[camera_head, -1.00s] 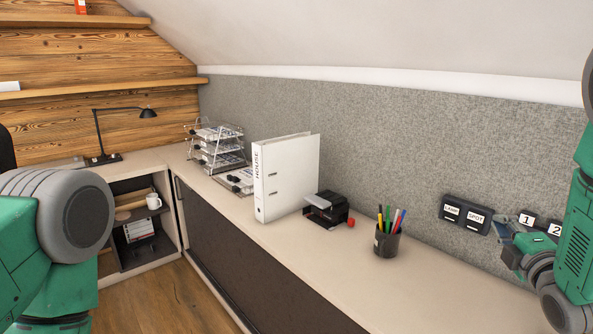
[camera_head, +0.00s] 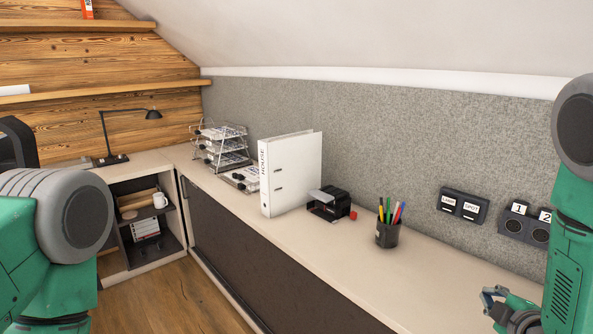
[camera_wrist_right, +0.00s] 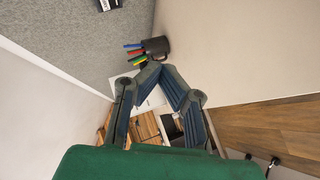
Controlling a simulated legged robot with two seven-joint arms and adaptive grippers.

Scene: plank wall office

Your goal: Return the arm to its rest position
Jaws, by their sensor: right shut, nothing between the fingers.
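My right arm (camera_head: 565,230) comes in at the right edge of the head view. Its gripper (camera_head: 487,292) is low at the right, over the near end of the white counter and apart from the switches on the wall. The right wrist view shows the gripper (camera_wrist_right: 158,68) with its fingertips together and nothing between them. My left arm (camera_head: 50,240) fills the lower left of the head view; its gripper is outside the picture.
The counter (camera_head: 400,290) carries a pen cup (camera_head: 387,234), a black hole punch (camera_head: 328,205), a white binder (camera_head: 290,175) and paper trays (camera_head: 222,145). Labelled switches (camera_head: 463,206) and numbered sockets (camera_head: 525,224) are on the grey felt wall. The counter's front right is clear.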

